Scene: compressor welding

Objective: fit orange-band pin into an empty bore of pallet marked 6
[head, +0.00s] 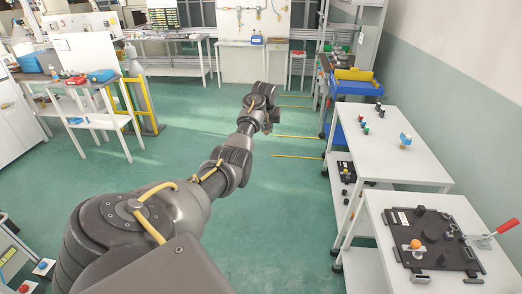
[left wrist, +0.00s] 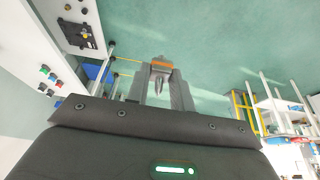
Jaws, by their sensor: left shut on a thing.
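My left gripper (head: 267,128) is at the end of the outstretched arm, over the open floor and left of the white tables. In the left wrist view its fingers (left wrist: 160,88) are shut on a grey pin with an orange band (left wrist: 160,64). A black pallet (head: 460,262) lies on the near right table. Another black pallet (head: 343,181) lies on a lower shelf; a black pallet also shows in the left wrist view (left wrist: 88,45). I cannot read a 6 on any pallet. My right gripper is out of view.
The near pallet carries an orange ball (head: 416,244) and dark knobs; a red-handled clamp (head: 507,226) stands beside it. The white table (head: 400,165) holds several small coloured parts and a blue-and-white piece (head: 405,140). The green floor (head: 285,200) is clear around the arm.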

